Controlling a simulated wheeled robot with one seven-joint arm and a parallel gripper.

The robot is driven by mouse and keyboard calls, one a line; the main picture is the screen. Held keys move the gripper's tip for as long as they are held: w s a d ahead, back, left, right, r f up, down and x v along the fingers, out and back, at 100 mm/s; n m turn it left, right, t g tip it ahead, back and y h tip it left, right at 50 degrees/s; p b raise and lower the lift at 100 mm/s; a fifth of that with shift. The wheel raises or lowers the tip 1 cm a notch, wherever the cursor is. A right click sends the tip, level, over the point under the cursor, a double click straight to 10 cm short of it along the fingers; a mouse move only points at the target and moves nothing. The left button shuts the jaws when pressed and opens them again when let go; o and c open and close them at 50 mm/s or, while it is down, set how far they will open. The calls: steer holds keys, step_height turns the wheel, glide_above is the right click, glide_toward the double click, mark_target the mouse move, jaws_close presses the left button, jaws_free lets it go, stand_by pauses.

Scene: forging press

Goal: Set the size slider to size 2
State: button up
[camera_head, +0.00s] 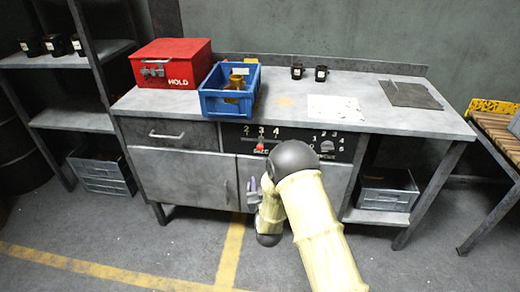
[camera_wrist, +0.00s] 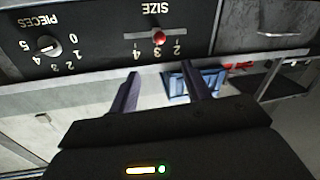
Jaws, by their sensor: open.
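The size slider's red knob (camera_head: 260,147) is on the dark panel (camera_head: 232,139) at the workbench's front, under the figures 2, 3 and 4. The knob stands at about the 3. In the wrist view, which is upside down, the red knob (camera_wrist: 159,37) sits on its pale slot under the word SIZE. My gripper (camera_wrist: 160,69) is open and empty, its two dark fingers spread just short of the panel, roughly in line with the knob and apart from it. In the head view my gripper (camera_head: 257,184) is low in front of the cabinet, partly hidden by my arm.
A PIECES dial (camera_wrist: 47,46) is on the same panel, right of the slider in the head view. A blue crate (camera_head: 228,104) and a red HOLD box (camera_head: 172,64) stand on the bench (camera_head: 380,119). Cabinet doors (camera_head: 183,178) lie below the panel. The floor in front is clear.

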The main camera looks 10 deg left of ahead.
mark_target(260, 150)
steer(key=shift+w, duration=0.1)
steer(key=w+a, duration=0.1)
steer(key=w, duration=0.4)
steer(key=w+a, duration=0.1)
steer(key=w, duration=0.5)
steer(key=w+b, duration=0.1)
steer(key=w, duration=0.5)
steer(key=shift+a, duration=0.4)
steer(key=shift+c, duration=0.2)
jaws_close()
